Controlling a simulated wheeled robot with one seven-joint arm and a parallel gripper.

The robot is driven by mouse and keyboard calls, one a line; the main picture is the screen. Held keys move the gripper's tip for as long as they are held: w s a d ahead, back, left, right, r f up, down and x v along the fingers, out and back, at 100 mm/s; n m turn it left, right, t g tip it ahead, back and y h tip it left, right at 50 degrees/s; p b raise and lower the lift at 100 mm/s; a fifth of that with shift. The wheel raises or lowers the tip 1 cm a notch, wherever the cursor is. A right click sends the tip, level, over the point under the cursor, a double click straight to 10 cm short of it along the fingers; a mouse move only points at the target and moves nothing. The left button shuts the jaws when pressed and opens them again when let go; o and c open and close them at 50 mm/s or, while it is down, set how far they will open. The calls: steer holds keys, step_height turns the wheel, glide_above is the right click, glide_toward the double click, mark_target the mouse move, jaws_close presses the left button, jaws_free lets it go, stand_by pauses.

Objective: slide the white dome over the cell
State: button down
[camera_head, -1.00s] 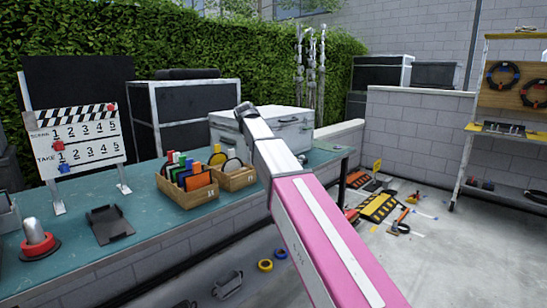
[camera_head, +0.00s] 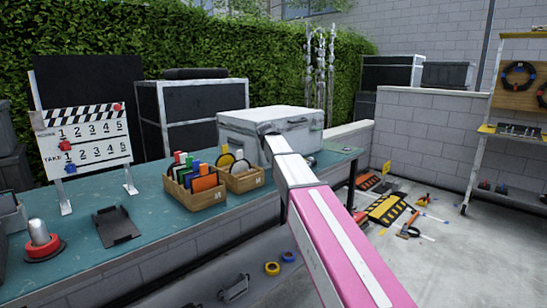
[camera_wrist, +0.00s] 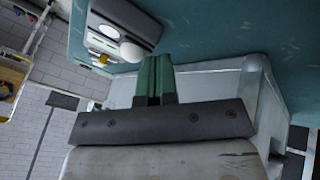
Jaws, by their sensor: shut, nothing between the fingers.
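In the wrist view, a dark device (camera_wrist: 128,16) lies on the teal tabletop, just beyond my fingertips. Two pale round parts show on it: one (camera_wrist: 107,31) nearer its left end and one (camera_wrist: 131,52) closer to my gripper. I cannot tell for sure which is the white dome and which is the cell. My gripper (camera_wrist: 155,60) has green fingers pressed together with nothing between them. The fingertips appear close to the device's edge; contact cannot be told. In the head view my arm hides the gripper, and I cannot make out the device.
A large white case (camera_head: 240,125) stands at the bench's right end, close to my arm; it also fills the wrist view behind my fingers (camera_wrist: 205,85). Wooden boxes (camera_head: 205,197), a clapperboard (camera_head: 95,150) and a red-based dome button (camera_head: 42,240) stand on the teal bench (camera_head: 150,222).

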steer(key=shift+w+d+f, duration=0.1)
steer(key=shift+d+f, duration=0.05)
steer(key=shift+d, duration=0.3)
steer(key=shift+w+d+f, duration=0.1)
steer(key=shift+d+f, duration=0.05)
steer(key=shift+d, duration=0.25)
